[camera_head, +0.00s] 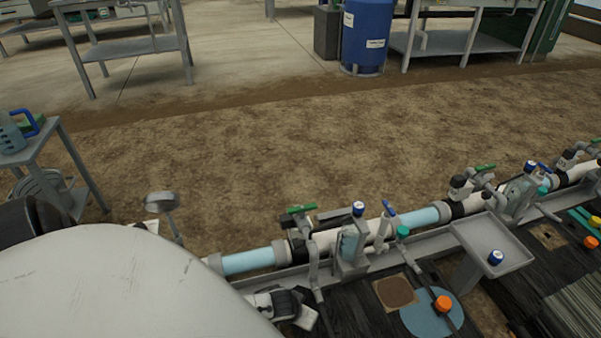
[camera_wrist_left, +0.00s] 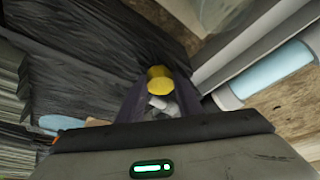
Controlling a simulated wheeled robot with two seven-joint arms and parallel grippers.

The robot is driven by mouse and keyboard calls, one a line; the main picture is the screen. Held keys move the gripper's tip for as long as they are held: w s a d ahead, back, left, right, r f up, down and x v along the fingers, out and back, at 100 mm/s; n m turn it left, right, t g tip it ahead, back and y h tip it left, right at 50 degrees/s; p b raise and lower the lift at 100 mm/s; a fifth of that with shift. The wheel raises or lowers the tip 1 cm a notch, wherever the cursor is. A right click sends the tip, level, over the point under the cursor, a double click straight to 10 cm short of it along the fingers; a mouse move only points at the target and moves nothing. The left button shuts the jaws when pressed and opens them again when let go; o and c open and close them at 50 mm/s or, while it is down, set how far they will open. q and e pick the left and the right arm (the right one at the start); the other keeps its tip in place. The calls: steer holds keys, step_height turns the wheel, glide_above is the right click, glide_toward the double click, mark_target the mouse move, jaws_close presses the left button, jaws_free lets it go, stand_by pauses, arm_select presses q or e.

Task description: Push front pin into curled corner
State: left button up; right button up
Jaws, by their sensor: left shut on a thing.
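A pin with a yellow head (camera_wrist_left: 159,72) and a pale grey part below it sits between the dark fingers of my left gripper (camera_wrist_left: 160,100), in the left wrist view. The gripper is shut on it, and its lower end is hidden. Black sheeting (camera_wrist_left: 95,45) lies beyond the pin in that view. The sheeting also shows at the lower right of the head view (camera_head: 350,318). I cannot make out a curled corner for certain. In the head view my white left arm covers the lower left and the held pin is not discernible. My right gripper is not in view.
A pipe line (camera_head: 250,260) with valves runs along the sheeting. A small grey tray (camera_head: 483,238) holds a blue-capped item (camera_head: 495,257). An orange knob (camera_head: 442,303) sits on a light-blue disc (camera_head: 420,318). A brown patch (camera_head: 396,291) lies beside it. Bare soil lies behind the pipe.

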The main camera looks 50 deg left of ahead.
arm_select(q)
steer(key=shift+s+p, duration=0.1)
steer(key=shift+p, duration=0.25)
stand_by(0.5)
steer(key=shift+f, duration=0.4)
steer(key=shift+f, duration=0.25)
steer(key=o, duration=1.1)
